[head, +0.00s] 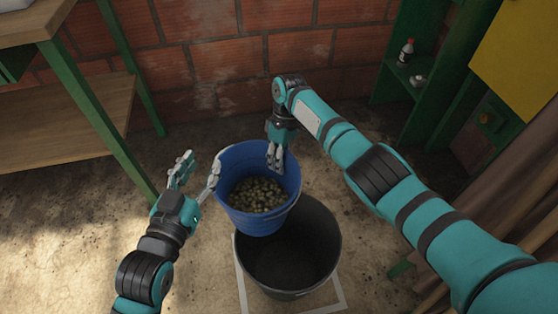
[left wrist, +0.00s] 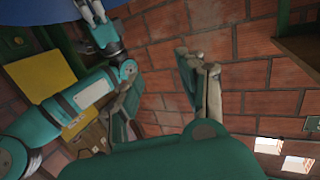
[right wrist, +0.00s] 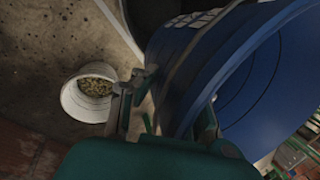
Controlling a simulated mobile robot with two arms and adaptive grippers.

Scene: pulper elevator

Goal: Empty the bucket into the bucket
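A blue bucket (head: 258,222) holds greenish-brown beans or cherries. It hangs near upright over the far side of a black bucket (head: 322,222), whose dark inside looks empty. I cannot tell whether the two touch. My right gripper (head: 276,160) is shut on the blue bucket's far rim; in the right wrist view the bucket's blue wall (right wrist: 255,75) runs between its fingers. My left gripper (head: 198,172) is open and empty left of the blue bucket, one finger close to its rim; contact is unclear. A blue edge (left wrist: 20,14) shows in the left wrist view.
A white bucket (right wrist: 68,100) with similar contents stands on the floor in the right wrist view. A wooden table with green legs (head: 75,125) stands left, green shelving (head: 400,85) right, and a brick wall (head: 220,65) behind. White lines (head: 335,292) mark the floor around the black bucket.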

